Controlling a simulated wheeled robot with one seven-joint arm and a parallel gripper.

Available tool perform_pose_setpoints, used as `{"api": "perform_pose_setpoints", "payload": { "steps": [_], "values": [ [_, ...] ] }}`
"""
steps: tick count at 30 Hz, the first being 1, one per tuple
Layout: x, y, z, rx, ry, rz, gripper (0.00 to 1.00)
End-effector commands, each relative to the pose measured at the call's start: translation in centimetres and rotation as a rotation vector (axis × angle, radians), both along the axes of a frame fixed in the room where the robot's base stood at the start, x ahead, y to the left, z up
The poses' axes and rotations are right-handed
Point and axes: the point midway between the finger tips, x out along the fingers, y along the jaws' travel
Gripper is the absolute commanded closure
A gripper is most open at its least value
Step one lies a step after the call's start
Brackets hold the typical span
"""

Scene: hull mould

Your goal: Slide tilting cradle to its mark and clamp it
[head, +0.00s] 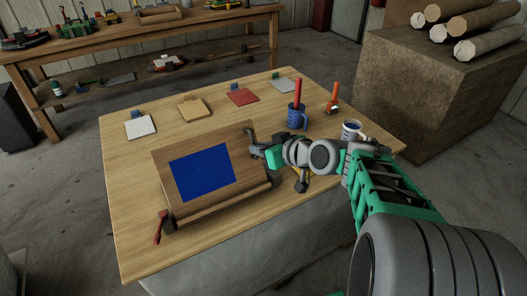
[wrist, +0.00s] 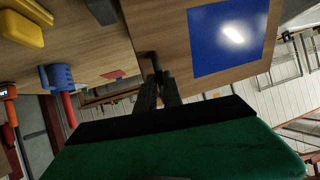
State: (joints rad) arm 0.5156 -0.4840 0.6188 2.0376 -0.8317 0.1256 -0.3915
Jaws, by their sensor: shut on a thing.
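The tilting cradle (head: 250,178) is a brown wooden board with a blue panel (head: 203,172) on its sloping face. It sits on the light wooden table, tilted, with its lower edge toward the front. A red-handled clamp (head: 160,228) stands at the cradle's front left corner. I cannot make out the mark.
A blue mug (head: 297,116) with a red-handled tool, an orange-handled tool (head: 333,100) and a small cup (head: 351,130) stand at the table's right. Several coloured sheets (head: 241,97) lie along the back. The table's left strip (head: 125,190) is clear.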

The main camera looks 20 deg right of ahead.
Motion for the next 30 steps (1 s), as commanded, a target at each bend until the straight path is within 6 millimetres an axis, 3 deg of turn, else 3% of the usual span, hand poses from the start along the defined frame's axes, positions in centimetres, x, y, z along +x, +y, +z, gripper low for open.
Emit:
{"api": "perform_pose_setpoints", "payload": {
  "steps": [12, 13, 20, 30],
  "values": [
    [-0.13, 0.22, 0.05, 0.001, -0.006, 0.006, 1.0],
    [-0.13, 0.23, 0.04, 0.001, -0.006, 0.006, 0.87],
    [-0.12, 0.26, 0.0, 0.002, -0.004, 0.005, 0.68],
    [-0.71, -0.22, 0.44, 0.001, -0.005, 0.002, 0.67]
  ]
}}
